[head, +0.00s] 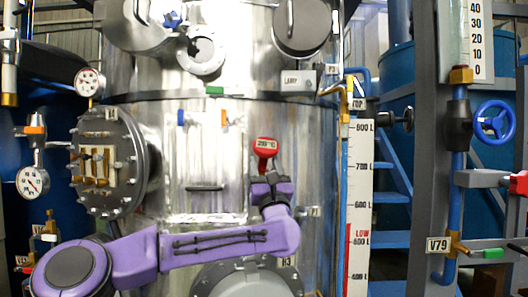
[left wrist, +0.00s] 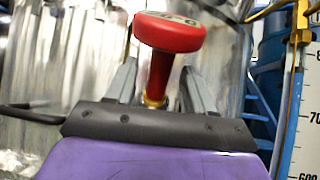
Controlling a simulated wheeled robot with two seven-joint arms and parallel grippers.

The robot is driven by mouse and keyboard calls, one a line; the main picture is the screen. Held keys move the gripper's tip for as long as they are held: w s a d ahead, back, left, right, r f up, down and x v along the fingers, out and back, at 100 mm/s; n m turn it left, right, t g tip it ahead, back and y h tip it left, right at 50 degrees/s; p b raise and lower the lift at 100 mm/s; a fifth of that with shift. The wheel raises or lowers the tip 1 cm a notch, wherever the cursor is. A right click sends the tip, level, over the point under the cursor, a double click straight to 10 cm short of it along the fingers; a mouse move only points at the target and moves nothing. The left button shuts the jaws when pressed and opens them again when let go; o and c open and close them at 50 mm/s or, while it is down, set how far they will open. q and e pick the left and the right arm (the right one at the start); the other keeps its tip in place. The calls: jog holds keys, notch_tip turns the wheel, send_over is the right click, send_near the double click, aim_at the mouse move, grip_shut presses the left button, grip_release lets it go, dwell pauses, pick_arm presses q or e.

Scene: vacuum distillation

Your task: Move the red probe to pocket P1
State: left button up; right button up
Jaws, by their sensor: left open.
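The red probe (head: 265,147) has a round red head with a small temperature readout and stands out in front of the steel vessel. In the left wrist view the probe (left wrist: 168,38) shows its red stem and a brass-coloured lower end. My left gripper (head: 269,180) is just below the probe's head. Its jaws are open, with one finger on each side of the stem; contact is not clear. A small tag (head: 315,211) to the right of the gripper is too small to read surely, so I cannot pick out pocket P1. My right gripper is not in view.
The steel vessel (head: 204,150) fills the middle. A bolted round flange (head: 138,160) sticks out at the left. A level scale (head: 358,200) stands right of the vessel. A blue handwheel (head: 494,122) and pipework stand at the far right. A tag reading P3 (head: 332,69) is higher up.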

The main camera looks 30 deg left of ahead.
aim_at(269, 154)
pick_arm(q)
jog(key=shift+w+a+r, duration=0.1)
jog(key=shift+w, duration=0.05)
grip_shut()
jog(key=shift+r, duration=0.1)
jog(key=shift+s+d+r, duration=0.35)
jog(key=shift+d+r, duration=0.05)
jog(key=shift+r, duration=0.2)
jog(key=shift+s+d+r, duration=0.35)
jog(key=shift+s+r, duration=0.05)
jog(key=shift+r, duration=0.2)
jog(key=shift+s+d+r, duration=0.35)
jog(key=shift+d+r, duration=0.05)
jog(key=shift+r, duration=0.2)
jog(key=shift+r, duration=0.1)
